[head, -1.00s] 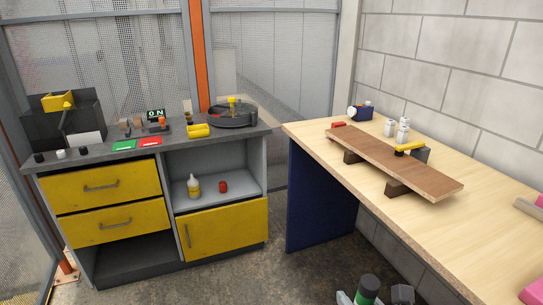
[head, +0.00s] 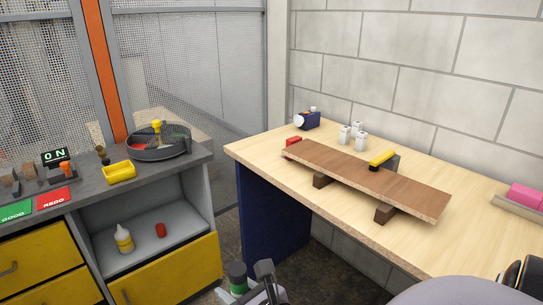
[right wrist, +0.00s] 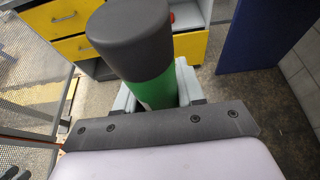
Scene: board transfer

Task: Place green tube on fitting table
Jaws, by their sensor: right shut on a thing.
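My right gripper (head: 243,291) is low at the bottom of the head view, in front of the wooden table and the grey cabinet. It is shut on a green tube (head: 237,273) with a dark grey cap. In the right wrist view the tube (right wrist: 150,92) stands between the fingers, cap towards the camera; its lower end is hidden. The wooden table (head: 285,182), with a dark blue side panel, stands to the right along the block wall. The tube is apart from it, over the floor. My left gripper is not in view.
A brown board (head: 365,175) lies on dark blocks on the table, with a yellow-handled tool (head: 382,158) by it. Several white bottles (head: 360,140) and a blue device (head: 307,120) stand behind. The grey cabinet (head: 95,200) holds a yellow bin (head: 119,172) and round tray (head: 160,147).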

